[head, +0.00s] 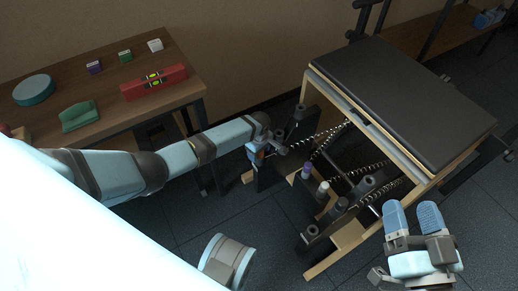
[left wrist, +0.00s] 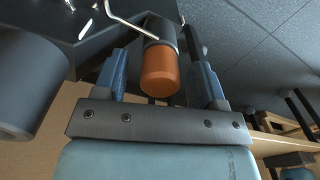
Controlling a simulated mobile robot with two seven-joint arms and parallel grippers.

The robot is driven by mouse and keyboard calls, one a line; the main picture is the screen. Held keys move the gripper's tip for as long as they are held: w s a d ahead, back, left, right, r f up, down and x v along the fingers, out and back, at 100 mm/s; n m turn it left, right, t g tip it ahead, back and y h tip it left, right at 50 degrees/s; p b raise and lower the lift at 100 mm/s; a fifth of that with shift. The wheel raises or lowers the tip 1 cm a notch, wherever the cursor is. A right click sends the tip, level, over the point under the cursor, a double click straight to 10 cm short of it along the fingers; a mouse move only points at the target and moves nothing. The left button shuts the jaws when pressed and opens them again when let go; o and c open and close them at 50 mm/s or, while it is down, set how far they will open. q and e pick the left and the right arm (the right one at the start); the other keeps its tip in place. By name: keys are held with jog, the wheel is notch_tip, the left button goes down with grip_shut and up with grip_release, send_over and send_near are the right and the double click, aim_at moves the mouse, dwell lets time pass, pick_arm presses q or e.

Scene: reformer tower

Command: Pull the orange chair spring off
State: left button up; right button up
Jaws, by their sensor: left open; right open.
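The orange chair spring's handle (left wrist: 160,68) shows in the left wrist view as an orange cylinder with a grey collar, beside a dark frame part. My left gripper (left wrist: 162,58) is open, with one blue finger on each side of the handle and a visible gap on both sides. In the head view my left gripper (head: 264,145) is at the left end of the springs, where my arm hides most of the orange handle. My right gripper (head: 411,213) is open and empty, in front of the reformer's near right side.
A purple handle (head: 306,172) and a white handle (head: 323,191) stand beside the springs. The reformer's black padded top (head: 410,95) is at right. A wooden table (head: 110,70) at left holds a red level (head: 153,83) and small blocks. Dark tiled floor is free in front.

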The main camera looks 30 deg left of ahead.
pick_arm(q)
jog(key=shift+f, duration=0.1)
grip_shut()
dwell(0.4)
jog(key=shift+r, duration=0.2)
jog(key=shift+r+p, duration=0.2)
jog(key=shift+p, duration=0.35)
jog(key=shift+r+p, duration=0.25)
jog(key=shift+p, duration=0.15)
jog(key=c, duration=0.9)
grip_release()
grip_shut()
